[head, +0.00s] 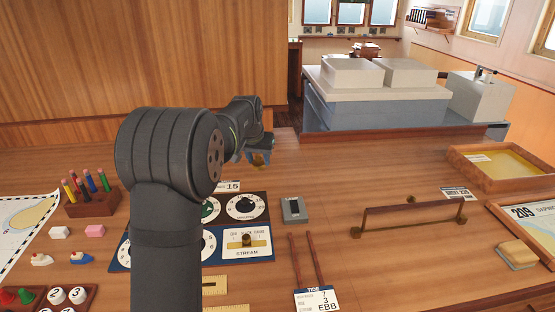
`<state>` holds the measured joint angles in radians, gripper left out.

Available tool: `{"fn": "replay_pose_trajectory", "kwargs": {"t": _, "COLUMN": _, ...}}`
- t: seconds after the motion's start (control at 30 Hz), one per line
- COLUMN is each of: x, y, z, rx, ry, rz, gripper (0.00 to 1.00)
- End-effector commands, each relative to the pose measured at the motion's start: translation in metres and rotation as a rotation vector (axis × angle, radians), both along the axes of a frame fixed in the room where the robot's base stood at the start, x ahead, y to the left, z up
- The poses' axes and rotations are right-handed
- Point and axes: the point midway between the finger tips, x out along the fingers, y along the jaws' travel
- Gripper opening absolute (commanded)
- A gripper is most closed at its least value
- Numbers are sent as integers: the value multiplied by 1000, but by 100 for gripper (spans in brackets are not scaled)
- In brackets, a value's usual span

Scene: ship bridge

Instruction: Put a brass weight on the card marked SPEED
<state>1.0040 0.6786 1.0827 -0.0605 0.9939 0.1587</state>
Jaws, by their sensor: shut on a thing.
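My gripper (252,154) is beyond my arm's elbow, above the far middle of the wooden table. It is shut on a small brass thing, which looks like a brass weight (259,160); the fingers hide most of it. It seems to be held above the table, beyond the dial board. I cannot read SPEED on any card. A small card reading 15 (229,186) is at the board's far edge. My arm hides part of the board.
The dial board (263,253) has a STREAM slider. A grey box (294,210) is right of it. A wooden rail (412,215) with brass ends stands further right. A pencil block (92,203) is left; a wooden tray (503,168) is far right. Table around the gripper is mostly clear.

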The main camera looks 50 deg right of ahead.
Motion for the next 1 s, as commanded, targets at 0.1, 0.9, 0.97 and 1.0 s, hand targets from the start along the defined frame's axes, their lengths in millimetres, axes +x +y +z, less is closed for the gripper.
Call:
{"fn": "replay_pose_trajectory", "kwargs": {"t": 0.1, "x": 48, "y": 24, "z": -9, "rx": 1, "ry": -2, "rz": 120, "gripper": 10}}
{"fn": "replay_pose_trajectory", "kwargs": {"t": 0.9, "x": 119, "y": 69, "z": -57, "rx": -2, "ry": -3, "rz": 319, "gripper": 10}}
{"fn": "replay_pose_trajectory", "kwargs": {"t": 0.97, "x": 119, "y": 69, "z": -62, "rx": -4, "ry": -4, "rz": 319, "gripper": 10}}
{"fn": "replay_pose_trajectory", "kwargs": {"t": 1.0, "x": 119, "y": 69, "z": -65, "rx": -5, "ry": -4, "rz": 319, "gripper": 10}}
